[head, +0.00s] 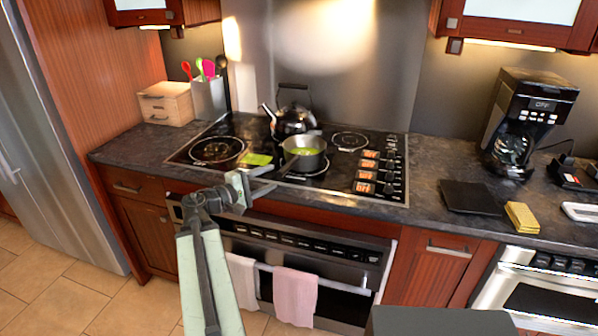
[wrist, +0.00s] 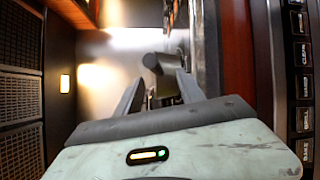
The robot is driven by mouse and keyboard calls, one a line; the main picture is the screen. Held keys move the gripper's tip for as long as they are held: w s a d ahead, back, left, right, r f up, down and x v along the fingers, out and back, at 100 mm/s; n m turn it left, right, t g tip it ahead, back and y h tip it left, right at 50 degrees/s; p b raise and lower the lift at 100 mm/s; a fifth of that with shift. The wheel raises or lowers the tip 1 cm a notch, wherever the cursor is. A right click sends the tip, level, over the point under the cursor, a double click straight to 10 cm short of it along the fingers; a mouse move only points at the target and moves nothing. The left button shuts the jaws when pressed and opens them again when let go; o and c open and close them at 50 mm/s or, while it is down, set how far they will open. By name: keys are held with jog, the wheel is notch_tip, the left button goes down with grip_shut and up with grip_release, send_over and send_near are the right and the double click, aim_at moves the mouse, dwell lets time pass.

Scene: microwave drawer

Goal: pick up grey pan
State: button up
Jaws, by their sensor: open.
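The grey pan (head: 304,158) sits on the black cooktop, near its front middle, with something green inside. My gripper (head: 272,178) is at the cooktop's front edge, just left of and nearer than the pan, with its fingers pointing at it. The fingers are open. In the wrist view, a grey rounded shape, apparently the pan (wrist: 162,65), shows ahead of and between the fingertips (wrist: 160,88). The handle is hard to make out; I cannot tell whether it lies between the fingers or touches them.
A black kettle (head: 293,119) stands behind the pan. A green item (head: 257,159) lies left of it on the cooktop (head: 195,170). Control knobs (head: 367,175) are on the right. An oven (head: 310,262) with hanging towels (head: 296,295) is below. A coffee maker (head: 525,115) stands far right.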

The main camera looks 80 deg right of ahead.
aim_at(287, 168)
jog(key=x, duration=0.8)
jog(key=shift+s+d+r, duration=0.2)
jog(key=shift+r, duration=0.2)
grip_shut()
dwell(1.1)
